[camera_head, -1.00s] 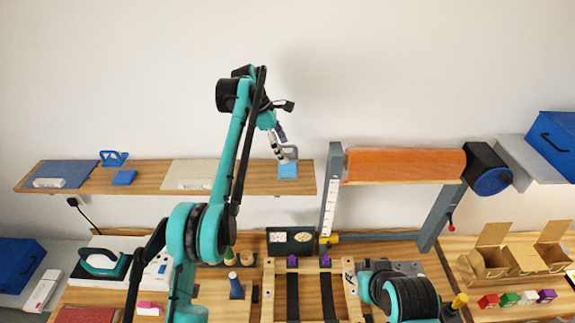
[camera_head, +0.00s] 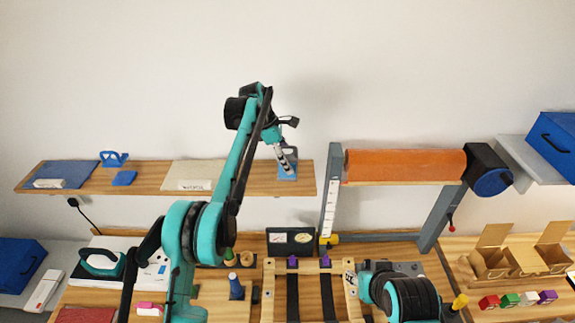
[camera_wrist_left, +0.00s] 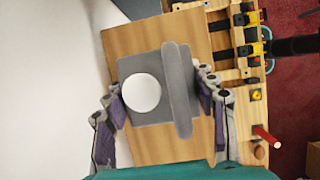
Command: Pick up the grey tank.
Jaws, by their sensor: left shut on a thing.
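The grey tank (camera_wrist_left: 158,62) shows in the left wrist view as a grey block with a white round disc and a raised grey bar along one side. My left gripper (camera_wrist_left: 162,102) has its purple-padded fingers on both sides of it and is shut on it. In the head view my left gripper (camera_head: 286,161) is at the right end of the wooden wall shelf, over a blue pad (camera_head: 287,176). There the gripper hides most of the tank. My right gripper is out of view; only part of that arm shows low down.
The wooden shelf (camera_head: 145,183) also holds a blue mat (camera_head: 70,171), a blue holder (camera_head: 114,158) and a beige sheet (camera_head: 190,171). A grey frame with an orange roll (camera_head: 405,165) stands just right of the shelf. The wall above is clear.

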